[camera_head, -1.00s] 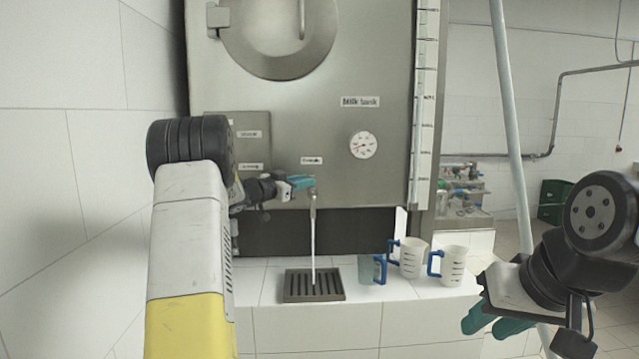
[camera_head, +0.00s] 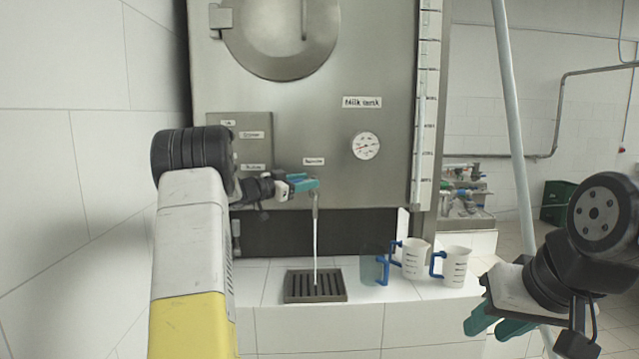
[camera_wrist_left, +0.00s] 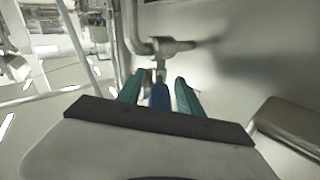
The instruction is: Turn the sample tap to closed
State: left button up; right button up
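The sample tap (camera_head: 315,203) is on the front of the steel milk tank, below a small label. A thin white stream (camera_head: 315,250) runs from it down to the drain grate (camera_head: 315,298). My left gripper (camera_head: 308,183) is at the tap. In the left wrist view its teal fingers (camera_wrist_left: 160,82) stand on either side of the tap's blue handle (camera_wrist_left: 160,97), with narrow gaps showing, so it is open around the handle. The tap's metal pipe (camera_wrist_left: 165,47) lies just beyond the fingertips. My right gripper (camera_head: 492,326) is open and empty at lower right, away from the tap.
A clear jug (camera_head: 372,265) and two white measuring jugs (camera_head: 415,260) (camera_head: 456,267) with blue handles stand on the tiled ledge (camera_head: 400,292), right of the grate. A dial gauge (camera_head: 366,146) is on the tank. A pale pole (camera_head: 512,130) rises at the right.

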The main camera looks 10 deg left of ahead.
pick_arm(q)
jog(key=v, duration=0.7)
jog(key=shift+s+a, duration=0.2)
jog(key=shift+s, duration=0.15)
jog(key=shift+c, duration=0.4)
